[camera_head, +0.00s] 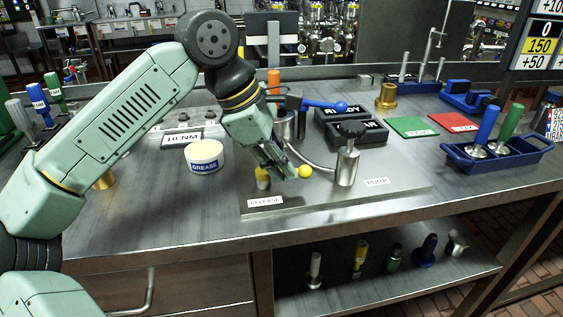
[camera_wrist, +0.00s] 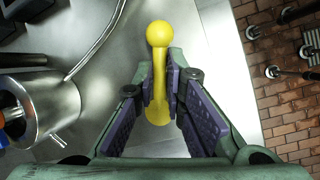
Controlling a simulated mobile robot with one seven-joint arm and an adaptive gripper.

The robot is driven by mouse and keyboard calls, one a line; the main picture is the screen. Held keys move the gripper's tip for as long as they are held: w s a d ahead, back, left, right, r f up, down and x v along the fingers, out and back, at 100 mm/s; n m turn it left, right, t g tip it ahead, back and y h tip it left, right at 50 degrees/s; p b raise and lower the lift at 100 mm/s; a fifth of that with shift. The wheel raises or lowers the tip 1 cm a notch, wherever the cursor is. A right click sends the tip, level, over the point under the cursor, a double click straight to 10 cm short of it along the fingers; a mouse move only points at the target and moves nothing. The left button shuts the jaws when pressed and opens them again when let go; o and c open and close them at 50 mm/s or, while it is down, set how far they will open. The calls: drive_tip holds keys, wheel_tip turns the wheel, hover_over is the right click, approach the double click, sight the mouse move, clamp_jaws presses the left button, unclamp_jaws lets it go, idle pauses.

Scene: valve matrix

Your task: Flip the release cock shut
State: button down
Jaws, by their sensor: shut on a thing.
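The release cock is a small yellow lever with a ball end (camera_head: 304,171), standing by the RELEASE label (camera_head: 266,202) on a steel plate on the bench. Its yellow base (camera_head: 263,177) shows just left of my fingers. My gripper (camera_head: 284,172) comes down from above and its fingers are shut on the lever. In the wrist view the yellow lever (camera_wrist: 158,32) runs between the purple finger pads, its ball sticking out beyond the fingertips. My gripper (camera_wrist: 160,88) hides part of the lever's shaft.
A steel pump post (camera_head: 347,165) with a dark knob stands right of my gripper, near the PUMP label. A grease tub (camera_head: 204,157) stands to the left. A blue-handled lever (camera_head: 325,104) is behind. The plate's front edge is clear.

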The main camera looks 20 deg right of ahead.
drive_tip(key=c, duration=1.7)
unclamp_jaws()
drive_tip(key=shift+o, duration=0.2)
drive_tip(key=v, duration=1.2)
